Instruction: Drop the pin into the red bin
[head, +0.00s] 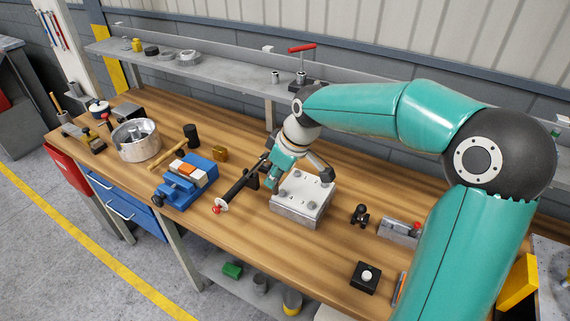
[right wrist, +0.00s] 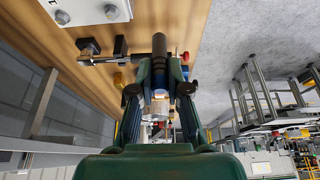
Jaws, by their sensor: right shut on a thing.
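My right gripper (head: 266,178) hangs over the middle of the bench, left of a silver block. In the right wrist view its two fingers (right wrist: 159,72) are closed on a dark round bar, which I take for the pin (right wrist: 159,46). The pin stands out past the fingertips; its held part is partly hidden. In the head view it is hard to separate from the dark clamp below it. The red bin (head: 67,168) is at the bench's left end, well away from the gripper, its inside mostly hidden. My left gripper is not in view.
The silver block (head: 301,203) is to the right.

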